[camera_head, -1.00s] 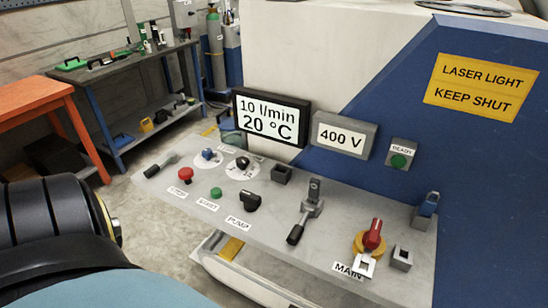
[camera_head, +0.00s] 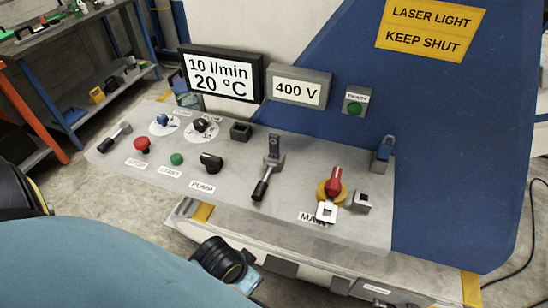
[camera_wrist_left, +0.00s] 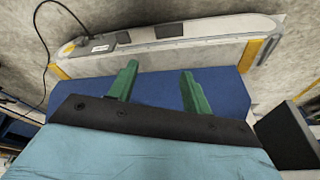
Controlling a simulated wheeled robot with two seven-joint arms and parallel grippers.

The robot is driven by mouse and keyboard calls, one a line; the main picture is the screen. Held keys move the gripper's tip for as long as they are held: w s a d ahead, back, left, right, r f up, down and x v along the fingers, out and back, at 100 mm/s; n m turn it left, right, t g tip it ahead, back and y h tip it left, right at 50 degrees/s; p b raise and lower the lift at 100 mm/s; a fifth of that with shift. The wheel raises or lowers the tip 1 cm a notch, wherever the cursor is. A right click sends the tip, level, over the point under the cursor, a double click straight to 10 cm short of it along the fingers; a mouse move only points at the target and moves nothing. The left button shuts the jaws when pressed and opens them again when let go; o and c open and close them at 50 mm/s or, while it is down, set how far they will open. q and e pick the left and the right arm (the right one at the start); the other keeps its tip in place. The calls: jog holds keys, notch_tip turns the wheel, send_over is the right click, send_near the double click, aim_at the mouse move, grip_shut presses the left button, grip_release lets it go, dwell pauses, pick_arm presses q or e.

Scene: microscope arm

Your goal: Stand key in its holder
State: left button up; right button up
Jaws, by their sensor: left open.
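No part is clearly marked as the key. A small blue piece (camera_head: 384,148) stands upright in a grey block at the right rear of the console; it may be the key or a padlock. Two small grey square sockets, one by the red switch (camera_head: 362,202) and one at the back (camera_head: 240,130), look like possible holders. My left gripper (camera_wrist_left: 156,88) shows in the left wrist view, its green fingers apart with nothing between them. Its fingers do not show in the head view, where my teal-sleeved arm fills the lower left. My right gripper is not in view.
The grey console (camera_head: 225,205) carries a red MAIN switch (camera_head: 334,182), a white square plate (camera_head: 327,212), black-handled levers (camera_head: 262,185), a black PUMP knob (camera_head: 211,162) and buttons. Two displays (camera_head: 220,76) stand behind it. A workbench (camera_head: 80,35) is at upper left.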

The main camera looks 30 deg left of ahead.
pick_arm(q)
jog(key=w+d+r+n+t+h, duration=0.4)
jog(key=r+n, duration=0.3)
jog(key=r, duration=0.3)
jog(key=w+d+r+n+t+h, duration=0.3)
jog(key=w+d+r+n+t, duration=0.25)
jog(key=r, duration=0.35)
jog(key=w+a+r+n+t+y, duration=0.1)
jog(key=a+r+n+t+y, duration=0.15)
jog(key=n, duration=0.55)
jog(key=w+a+r+n+t+y, duration=0.2)
jog(key=a+n+t, duration=0.15)
jog(key=n, duration=0.35)
jog(key=n+g+y, duration=0.1)
jog(key=n+y, duration=0.6)
jog(key=n, duration=0.6)
send_near(273, 141)
jog(key=v, duration=0.2)
jog(key=shift+s+d+r+m, duration=0.1)
jog(key=shift+s+d+m, duration=0.15)
jog(key=shift+w+a+p, duration=0.25)
jog(key=shift+a+p, duration=0.05)
jog(key=shift+p, duration=0.05)
jog(key=p+x, duration=0.2)
jog(key=x, duration=0.4)
jog(key=shift+w+a, duration=0.1)
jog(key=shift+w, duration=0.2)
jog(key=shift+p+x, duration=0.75)
jog(key=shift+x, duration=2.3)
